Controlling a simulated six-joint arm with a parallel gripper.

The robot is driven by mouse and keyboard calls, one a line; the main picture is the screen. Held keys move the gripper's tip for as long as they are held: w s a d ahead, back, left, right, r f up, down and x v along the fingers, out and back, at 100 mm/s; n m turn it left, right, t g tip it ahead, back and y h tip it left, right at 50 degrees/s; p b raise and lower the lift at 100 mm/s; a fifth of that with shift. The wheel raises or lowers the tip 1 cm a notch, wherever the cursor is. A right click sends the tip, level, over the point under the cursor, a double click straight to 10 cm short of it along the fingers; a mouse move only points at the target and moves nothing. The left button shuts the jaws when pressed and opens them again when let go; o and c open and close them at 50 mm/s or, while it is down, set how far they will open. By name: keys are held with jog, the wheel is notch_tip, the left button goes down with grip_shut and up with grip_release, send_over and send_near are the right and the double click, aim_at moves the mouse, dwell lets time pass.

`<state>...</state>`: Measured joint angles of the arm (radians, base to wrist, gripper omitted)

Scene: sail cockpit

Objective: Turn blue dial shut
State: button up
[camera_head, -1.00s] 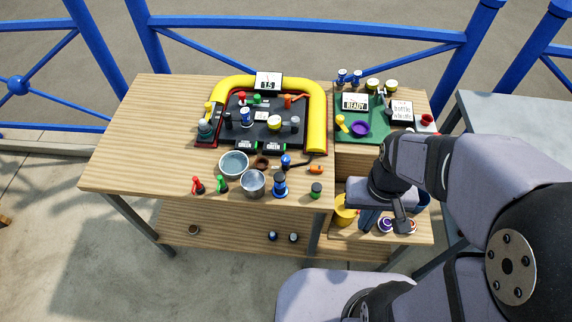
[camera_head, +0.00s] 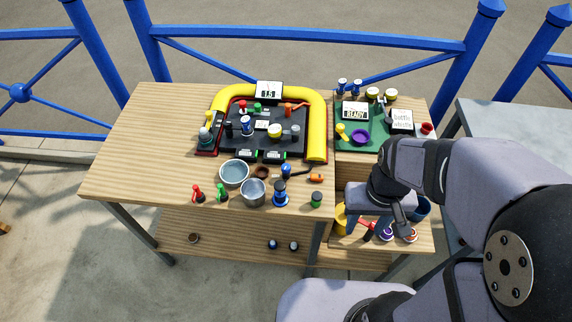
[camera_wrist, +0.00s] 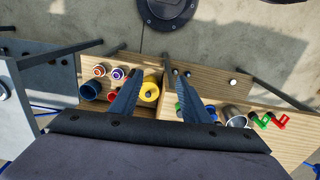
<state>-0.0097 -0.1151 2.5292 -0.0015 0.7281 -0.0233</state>
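The board (camera_head: 262,138), framed in yellow and red, holds several small knobs and fittings. One is a blue knob with a white top (camera_head: 246,125) at its left middle. It may be the blue dial; its setting is too small to read. Other blue pieces stand on the bench, one small (camera_head: 286,170) and one larger (camera_head: 280,193). My gripper (camera_head: 376,228) is over the lower right shelf, well right of and nearer than the board. In the wrist view my gripper (camera_wrist: 158,80) has its two fingers apart with nothing held. The board is not in the wrist view.
A grey-blue bowl (camera_head: 234,173), a metal cup (camera_head: 253,192) and red and green pieces stand at the bench front. The green panel (camera_head: 377,141) is at the right. A yellow cup (camera_wrist: 149,89) and blue cup (camera_wrist: 90,90) are below my gripper. The bench's left is clear.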

jog(key=w+a+n+b, duration=0.2)
jog(key=w+a+n, duration=0.2)
jog(key=w, duration=0.6)
jog(key=n+b, duration=0.3)
jog(key=n, duration=0.6)
send_over(286, 166)
notch_tip(286, 166, down, 6)
jog(key=shift+r, duration=0.1)
jog(key=shift+f, duration=0.2)
jog(key=shift+f+p, duration=1.4)
jog(key=shift+f, duration=2.1)
jog(key=shift+c, duration=0.4)
jog(key=c, duration=1)
